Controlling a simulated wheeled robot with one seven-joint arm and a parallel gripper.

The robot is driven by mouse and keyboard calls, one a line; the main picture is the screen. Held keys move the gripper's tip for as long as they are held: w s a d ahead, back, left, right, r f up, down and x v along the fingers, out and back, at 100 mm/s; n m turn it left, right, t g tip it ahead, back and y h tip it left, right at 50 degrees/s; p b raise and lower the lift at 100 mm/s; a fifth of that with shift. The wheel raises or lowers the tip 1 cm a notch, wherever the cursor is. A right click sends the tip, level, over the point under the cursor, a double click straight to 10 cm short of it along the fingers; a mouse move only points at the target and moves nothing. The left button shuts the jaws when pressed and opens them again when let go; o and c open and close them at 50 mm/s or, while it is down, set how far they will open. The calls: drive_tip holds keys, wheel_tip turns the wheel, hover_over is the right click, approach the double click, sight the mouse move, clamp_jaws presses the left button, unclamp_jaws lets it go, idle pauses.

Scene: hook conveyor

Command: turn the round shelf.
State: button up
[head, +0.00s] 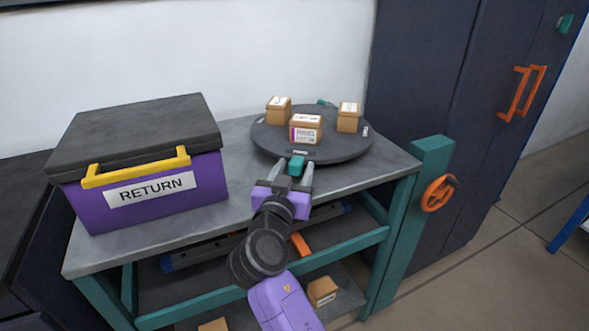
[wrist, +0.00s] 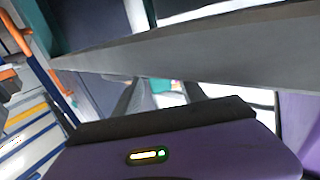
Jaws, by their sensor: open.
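The round shelf (head: 338,149) is a dark grey disc on the table's right part, with small white labels on its rim. A teal handle (head: 297,164) sticks out from its near edge. My gripper (head: 294,172) is open at that edge, its two grey fingers seen on either side of the handle. In the wrist view, a small teal patch (wrist: 169,86) shows between the fingers, probably the handle. Whether the fingers touch it cannot be told.
Several cartons stand on the shelf, the nearest (head: 306,129) with a purple label. A purple RETURN box (head: 150,205) with a yellow handle fills the table's left. The table's front edge (head: 235,222) runs below my gripper. A dark cabinet (head: 425,80) stands right. An orange handwheel (head: 437,193) is on the teal post.

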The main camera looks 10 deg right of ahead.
drive_tip(key=v, duration=0.7)
drive_tip(key=shift+s, duration=0.35)
drive_tip(key=shift+a, duration=0.1)
drive_tip(key=shift+c, duration=0.4)
